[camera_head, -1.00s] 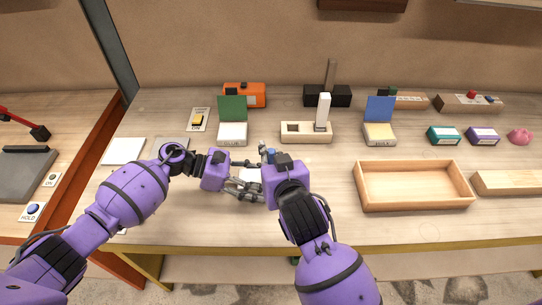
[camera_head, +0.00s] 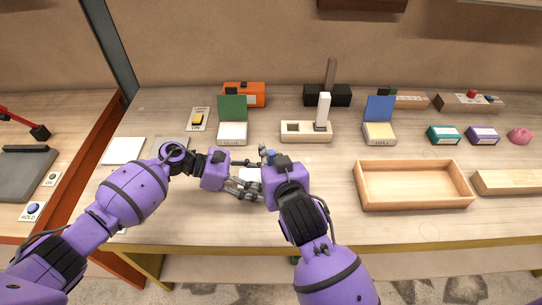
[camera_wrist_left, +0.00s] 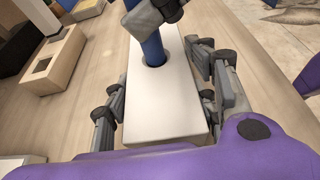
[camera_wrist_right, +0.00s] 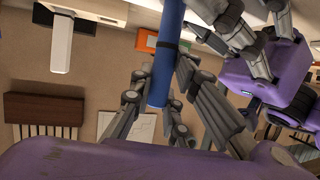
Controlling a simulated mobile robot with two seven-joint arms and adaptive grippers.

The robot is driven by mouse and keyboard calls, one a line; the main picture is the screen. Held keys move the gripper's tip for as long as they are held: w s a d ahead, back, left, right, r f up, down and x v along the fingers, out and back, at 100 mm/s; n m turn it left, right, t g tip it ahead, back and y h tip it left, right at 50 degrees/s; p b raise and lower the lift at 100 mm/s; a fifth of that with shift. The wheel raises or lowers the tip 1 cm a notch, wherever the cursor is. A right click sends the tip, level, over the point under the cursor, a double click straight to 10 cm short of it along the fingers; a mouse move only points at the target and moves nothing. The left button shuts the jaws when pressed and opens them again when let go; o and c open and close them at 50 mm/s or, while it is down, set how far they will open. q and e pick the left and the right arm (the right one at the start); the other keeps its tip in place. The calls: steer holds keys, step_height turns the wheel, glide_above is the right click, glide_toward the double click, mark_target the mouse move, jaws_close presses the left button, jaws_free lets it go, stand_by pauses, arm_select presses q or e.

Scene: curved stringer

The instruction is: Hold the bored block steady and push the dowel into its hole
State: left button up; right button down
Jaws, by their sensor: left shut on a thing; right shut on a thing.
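The bored block (camera_wrist_left: 165,108) is pale and oblong in the left wrist view, with a dark round hole near its far end. My left gripper (camera_wrist_left: 165,95) is shut on it, one finger on each long side. The blue dowel (camera_wrist_left: 152,47) stands in the hole mouth; how deep it reaches is hidden. My right gripper (camera_wrist_right: 160,95) is shut on the dowel, which also shows in the right wrist view (camera_wrist_right: 163,70) with a dark band around it. In the head view the block (camera_head: 250,174) is mostly covered by both hands.
Behind the hands stand a pale holed block with a white upright (camera_head: 306,137), a green-backed box (camera_head: 232,133) and a blue-backed box (camera_head: 379,133). An open wooden tray (camera_head: 414,206) lies to the right. The table front is clear between tray and hands.

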steer(key=shift+f, duration=0.55)
steer(key=shift+f, duration=0.35)
steer(key=shift+f, duration=0.8)
